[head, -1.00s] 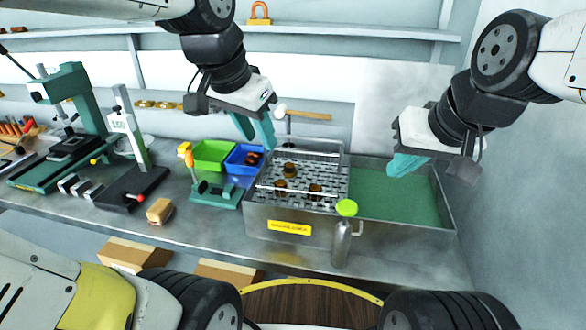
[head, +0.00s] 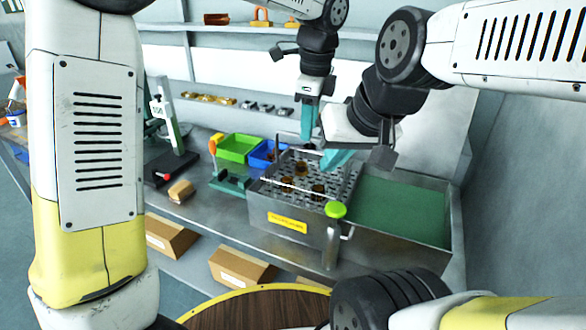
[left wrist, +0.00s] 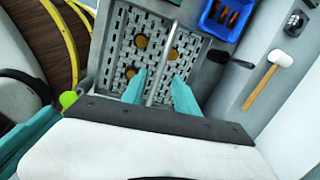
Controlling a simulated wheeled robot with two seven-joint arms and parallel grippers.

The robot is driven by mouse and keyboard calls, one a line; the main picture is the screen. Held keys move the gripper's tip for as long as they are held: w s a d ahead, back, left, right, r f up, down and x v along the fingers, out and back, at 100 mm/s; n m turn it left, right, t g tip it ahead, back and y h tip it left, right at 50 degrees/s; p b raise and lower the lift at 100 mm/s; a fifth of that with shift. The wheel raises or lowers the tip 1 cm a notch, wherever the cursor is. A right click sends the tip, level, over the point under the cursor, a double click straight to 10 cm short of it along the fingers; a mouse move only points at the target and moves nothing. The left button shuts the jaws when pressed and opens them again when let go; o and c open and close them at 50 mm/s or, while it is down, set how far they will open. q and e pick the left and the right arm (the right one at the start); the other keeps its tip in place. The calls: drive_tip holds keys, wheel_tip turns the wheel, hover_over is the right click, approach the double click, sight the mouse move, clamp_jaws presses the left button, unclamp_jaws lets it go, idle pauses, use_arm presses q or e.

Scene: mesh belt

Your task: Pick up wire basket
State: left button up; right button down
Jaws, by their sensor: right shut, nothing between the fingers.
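The wire basket (head: 325,172) is a perforated metal basket holding 3 brown round parts. It sits in the left part of a metal tank. My left gripper (head: 309,143) points down at the basket's far side. In the left wrist view the open fingers of my left gripper (left wrist: 159,77) stand apart over the basket (left wrist: 125,45), with a thin metal bar (left wrist: 165,55) showing between them. I cannot tell how high they are above it. My right gripper (head: 338,160) is shut and empty, in front of the basket's far right part, hiding some of it.
The tank's right part (head: 400,210) has a green surface. Green (head: 238,147) and blue (head: 260,155) bins lie left. A mallet (left wrist: 265,85) lies behind.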

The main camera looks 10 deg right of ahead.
use_arm(q)
wheel_tip(320, 180, down, 7)
drive_tip(key=shift+w+d, duration=0.2)
drive_tip(key=shift+w, duration=0.05)
clamp_jaws()
drive_tip(key=shift+r, duration=0.1)
idle(1.3)
